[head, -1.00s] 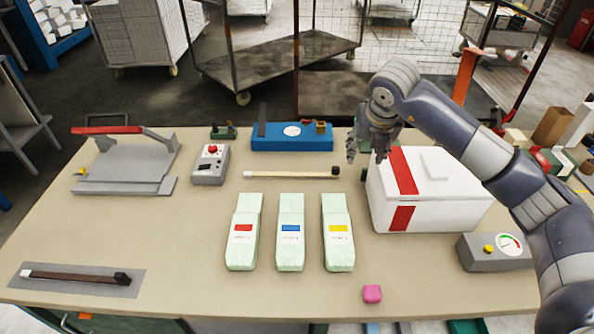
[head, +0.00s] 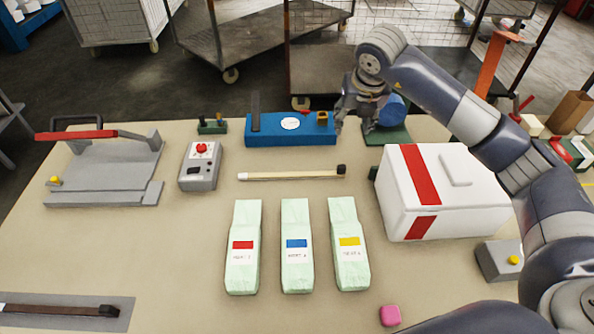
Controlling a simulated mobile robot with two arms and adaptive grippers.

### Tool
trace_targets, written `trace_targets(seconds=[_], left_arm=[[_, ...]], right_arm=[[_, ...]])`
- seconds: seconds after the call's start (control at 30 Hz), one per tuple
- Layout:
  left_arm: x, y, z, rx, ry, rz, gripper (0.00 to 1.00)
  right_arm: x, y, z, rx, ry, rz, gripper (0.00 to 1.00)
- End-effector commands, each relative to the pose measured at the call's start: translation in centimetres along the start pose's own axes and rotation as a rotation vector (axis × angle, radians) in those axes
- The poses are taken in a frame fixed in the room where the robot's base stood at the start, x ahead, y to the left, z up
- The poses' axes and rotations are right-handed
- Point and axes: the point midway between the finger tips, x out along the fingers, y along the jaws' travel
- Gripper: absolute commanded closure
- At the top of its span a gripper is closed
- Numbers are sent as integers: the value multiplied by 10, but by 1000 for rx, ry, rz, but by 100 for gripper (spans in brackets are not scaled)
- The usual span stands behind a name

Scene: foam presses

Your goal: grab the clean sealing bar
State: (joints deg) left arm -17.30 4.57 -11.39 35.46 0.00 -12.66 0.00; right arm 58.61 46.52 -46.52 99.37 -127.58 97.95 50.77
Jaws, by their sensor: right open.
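A pale, cream-coloured sealing bar (head: 285,175) with a black end cap on its right lies across the middle of the table, behind three pale green packs. A second bar, dark brown with a black end (head: 60,310), lies on a grey mat (head: 118,322) at the front left, partly cut off by the frame. My right gripper (head: 352,128) is open and empty. My left gripper is not in view.
A white box with red stripes (head: 462,215) stands right of the bar. The blue device (head: 275,137) is behind it, the grey control box (head: 200,166) to its left. The green packs (head: 296,270) lie in front. The front-left table is mostly clear.

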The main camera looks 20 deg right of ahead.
Motion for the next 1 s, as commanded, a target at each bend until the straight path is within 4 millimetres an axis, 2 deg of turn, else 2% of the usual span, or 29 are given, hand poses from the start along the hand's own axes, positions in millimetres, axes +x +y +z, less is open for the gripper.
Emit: trace_targets(seconds=[0.33, 0.73, 0.87, 1.0], left_arm=[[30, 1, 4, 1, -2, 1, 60], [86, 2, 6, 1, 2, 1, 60], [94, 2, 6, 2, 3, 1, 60], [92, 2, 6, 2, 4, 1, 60]], right_arm=[[28, 0, -12, 0, 0, 0, 55], [80, 0, -33, 0, 0, 0, 55], [87, 0, -36, 0, 0, 0, 55], [97, 0, -36, 1, 2, 1, 55]])
